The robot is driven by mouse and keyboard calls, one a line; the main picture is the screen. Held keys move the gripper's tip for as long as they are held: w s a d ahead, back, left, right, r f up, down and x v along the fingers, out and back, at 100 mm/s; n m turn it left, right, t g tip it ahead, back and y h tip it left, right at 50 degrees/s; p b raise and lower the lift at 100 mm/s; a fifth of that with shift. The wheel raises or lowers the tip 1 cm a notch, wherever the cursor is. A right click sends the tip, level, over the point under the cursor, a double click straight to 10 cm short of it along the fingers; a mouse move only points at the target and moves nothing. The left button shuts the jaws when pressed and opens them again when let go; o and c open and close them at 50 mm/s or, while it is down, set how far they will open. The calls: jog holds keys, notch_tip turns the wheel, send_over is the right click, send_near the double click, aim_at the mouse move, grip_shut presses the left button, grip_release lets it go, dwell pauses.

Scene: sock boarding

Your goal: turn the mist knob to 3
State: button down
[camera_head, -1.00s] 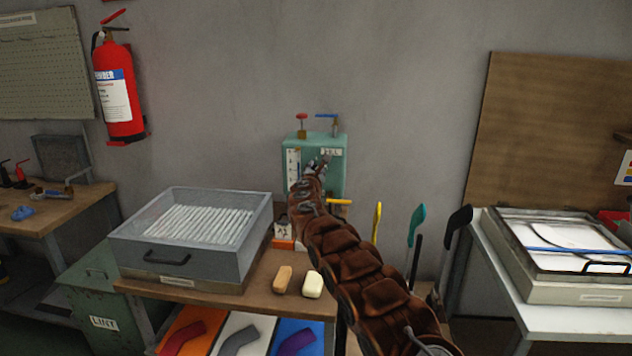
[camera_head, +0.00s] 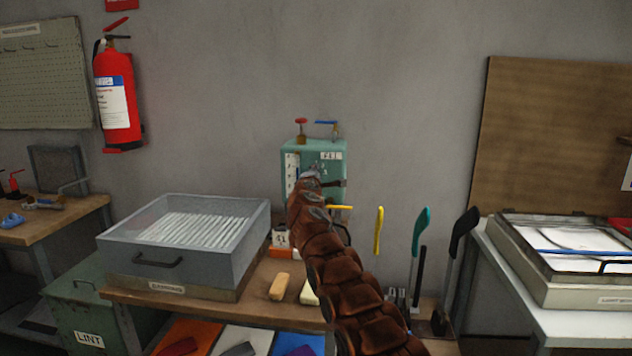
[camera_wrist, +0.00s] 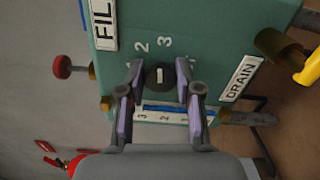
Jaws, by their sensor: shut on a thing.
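The teal steam box (camera_head: 325,155) stands against the wall on the wooden bench. In the wrist view its front (camera_wrist: 225,40) fills the upper part. The dark round mist knob (camera_wrist: 151,82) sits there among printed numbers, with a white pointer mark. In the head view my gripper (camera_head: 310,177) is at the box's front, and my arm hides the knob.
A yellow-handled drain valve (camera_wrist: 310,68) sits beside the DRAIN label. Red (camera_head: 301,121) and blue (camera_head: 326,122) valve handles top the box. Paddles (camera_head: 420,230) stand at right.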

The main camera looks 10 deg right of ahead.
jog(key=shift+f+m+b, duration=0.15)
jog(key=shift+m+b, duration=0.25)
jog(key=shift+m, duration=0.6)
jog(key=c, duration=0.8)
grip_release()
jog(key=shift+s+r, duration=0.2)
jog(key=shift+s, duration=0.1)
